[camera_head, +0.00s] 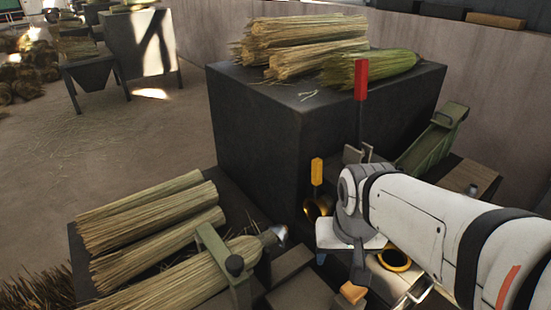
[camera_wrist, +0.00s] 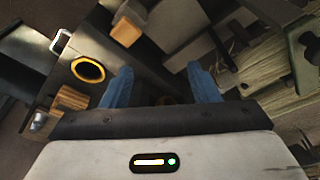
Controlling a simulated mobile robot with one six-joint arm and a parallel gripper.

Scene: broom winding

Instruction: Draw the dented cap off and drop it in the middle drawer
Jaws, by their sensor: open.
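A shiny grey metal cap (camera_head: 272,236) sits on the right end of a straw bundle (camera_head: 185,280) held under a green clamp (camera_head: 235,265); I cannot make out a dent. My gripper (camera_head: 340,262) is right of the cap and apart from it, pointing down, partly hidden by its own wrist. In the wrist view its two blue fingers (camera_wrist: 162,85) are spread, with nothing clearly held between them. A dark round thing shows partly behind them. A pale metal handle (camera_head: 418,294) shows at lower right, possibly a drawer's; the middle drawer cannot be made out.
A yellow-rimmed ring (camera_head: 395,260) lies beside my arm; another brassy round opening (camera_head: 318,208) is behind the gripper. A red-handled upright lever (camera_head: 361,80) and a yellow-handled one (camera_head: 317,172) stand nearby. A dark block (camera_head: 270,130) carries straw. A wooden block (camera_head: 352,292) is in front.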

